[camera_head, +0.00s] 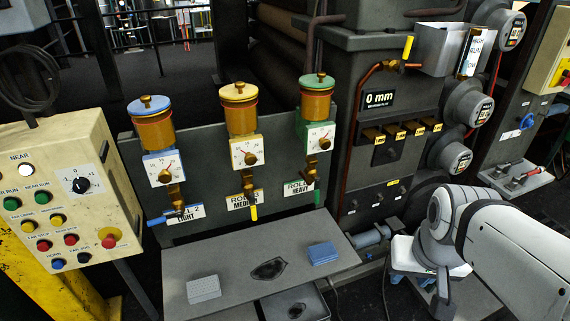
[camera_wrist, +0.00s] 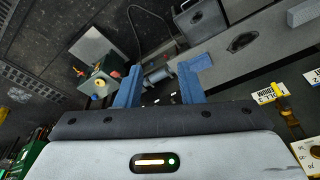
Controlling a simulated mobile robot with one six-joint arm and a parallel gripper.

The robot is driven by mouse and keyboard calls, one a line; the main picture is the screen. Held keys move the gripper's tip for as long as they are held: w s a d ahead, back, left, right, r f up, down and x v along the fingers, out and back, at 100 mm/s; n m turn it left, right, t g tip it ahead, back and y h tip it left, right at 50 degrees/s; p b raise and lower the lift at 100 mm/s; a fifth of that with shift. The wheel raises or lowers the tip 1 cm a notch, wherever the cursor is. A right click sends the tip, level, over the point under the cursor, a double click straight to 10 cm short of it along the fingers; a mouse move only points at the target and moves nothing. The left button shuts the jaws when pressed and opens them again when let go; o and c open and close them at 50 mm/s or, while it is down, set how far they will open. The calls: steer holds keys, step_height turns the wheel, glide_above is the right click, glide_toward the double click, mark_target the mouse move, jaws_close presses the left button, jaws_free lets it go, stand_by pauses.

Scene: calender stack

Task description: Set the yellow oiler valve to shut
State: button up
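The yellow oiler (camera_head: 239,95) is the middle one of three on the grey panel, with an amber reservoir and a yellow lid. Its white dial plate (camera_head: 247,152) is below the reservoir. Its yellow valve handle (camera_head: 253,212) points down beside the ROLL MEDIUM label (camera_head: 238,202). In the wrist view the yellow handle (camera_wrist: 282,87) shows at the right, off to the side of my fingers. My gripper (camera_wrist: 163,75) has two blue fingers spread apart with nothing between them. It is away from the valve; in the head view my arm is at the lower right.
The blue oiler's handle (camera_head: 168,218) lies sideways; the green oiler's handle (camera_head: 317,196) points down. A control box (camera_head: 70,195) stands at the left.

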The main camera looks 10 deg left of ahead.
steer(key=w+a+f+n+t+b, duration=0.1)
steer(key=w+a+f+t+b, duration=0.1)
steer(key=w+a+f, duration=0.3)
steer(key=w+a+f+n+t+b, duration=0.1)
steer(key=w+a+f+t+b, duration=0.15)
steer(key=w, duration=0.55)
steer(key=n+t+y+b, duration=0.6)
steer(key=y+b, duration=0.4)
steer(key=y, duration=0.2)
glide_toward(255, 211)
steer(key=x, duration=0.4)
steer(key=p+x, duration=0.1)
steer(key=x, duration=0.6)
jaws_close()
